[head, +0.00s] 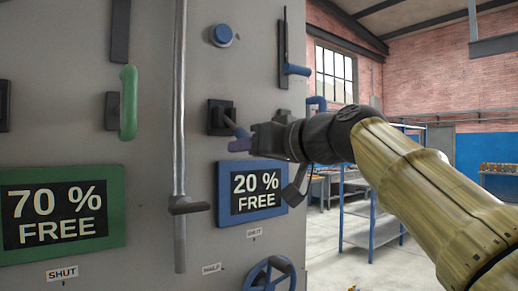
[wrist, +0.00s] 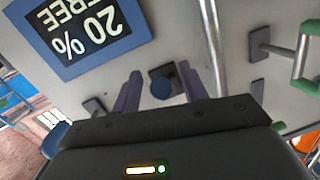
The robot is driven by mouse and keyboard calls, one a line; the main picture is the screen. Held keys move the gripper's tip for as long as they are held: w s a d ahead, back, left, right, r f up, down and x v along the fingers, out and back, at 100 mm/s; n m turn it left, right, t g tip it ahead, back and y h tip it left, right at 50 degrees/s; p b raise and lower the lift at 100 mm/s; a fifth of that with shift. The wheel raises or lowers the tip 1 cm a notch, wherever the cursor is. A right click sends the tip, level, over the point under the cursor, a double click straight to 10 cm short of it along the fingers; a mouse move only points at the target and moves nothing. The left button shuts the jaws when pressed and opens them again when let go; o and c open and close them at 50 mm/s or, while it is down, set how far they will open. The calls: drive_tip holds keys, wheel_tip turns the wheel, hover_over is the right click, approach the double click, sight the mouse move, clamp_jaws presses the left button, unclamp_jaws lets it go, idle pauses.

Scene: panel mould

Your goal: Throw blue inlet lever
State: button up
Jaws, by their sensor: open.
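A short lever with a blue end (head: 236,128) juts from a black square mount (head: 219,113) on the grey panel, above the blue-framed "20 % FREE" sign (head: 254,190). In the wrist view its round blue knob (wrist: 161,90) shows end-on in front of its dark mount. My gripper (head: 241,145) is at this lever. In the wrist view my gripper (wrist: 160,70) is open, with one purple finger on each side of the knob and a visible gap to both. I cannot tell how deep the knob sits between the fingers.
A vertical metal rod (head: 180,120) with a dark handle stands left of the lever. A green handle (head: 128,103), a green-framed "70 % FREE" sign (head: 62,207), a blue button (head: 222,35), a blue-gripped handle (head: 296,70) and a blue handwheel (head: 269,277) are also on the panel.

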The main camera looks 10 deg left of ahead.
drive_tip(key=b+v, duration=0.2)
drive_tip(key=v, duration=1.5)
drive_tip(key=shift+d+b, duration=0.2)
drive_tip(key=shift+b, duration=0.1)
